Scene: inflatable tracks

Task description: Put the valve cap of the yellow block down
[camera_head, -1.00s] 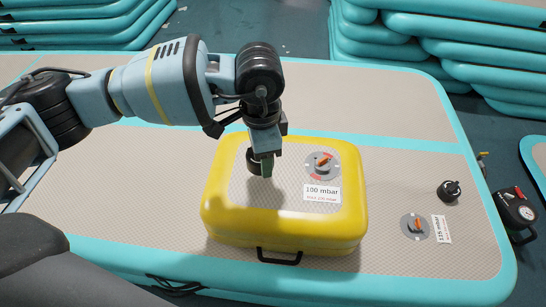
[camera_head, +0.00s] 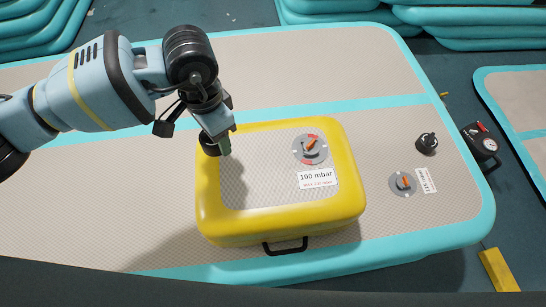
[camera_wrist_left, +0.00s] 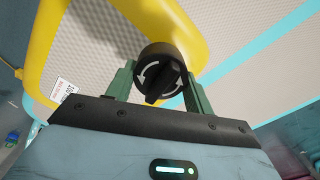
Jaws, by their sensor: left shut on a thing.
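The yellow block (camera_head: 350,205) lies on the inflatable track with its carrying handle toward me. Its valve (camera_head: 310,149), with an orange part in a grey disc, is uncovered on the top, beside a label reading 100 mbar. My left gripper (camera_head: 220,148) is over the block's far left corner. It is shut on a black round valve cap (camera_head: 209,146), which also shows in the left wrist view (camera_wrist_left: 160,72) between the green fingers. Whether the cap touches the surface under it I cannot tell. My right gripper is not in view.
The grey track (camera_head: 100,210) with turquoise edges has free room left of the block. On its right are a second valve (camera_head: 402,183) and another black cap (camera_head: 427,143). A pump with a gauge (camera_head: 482,143) stands on the floor beyond the edge.

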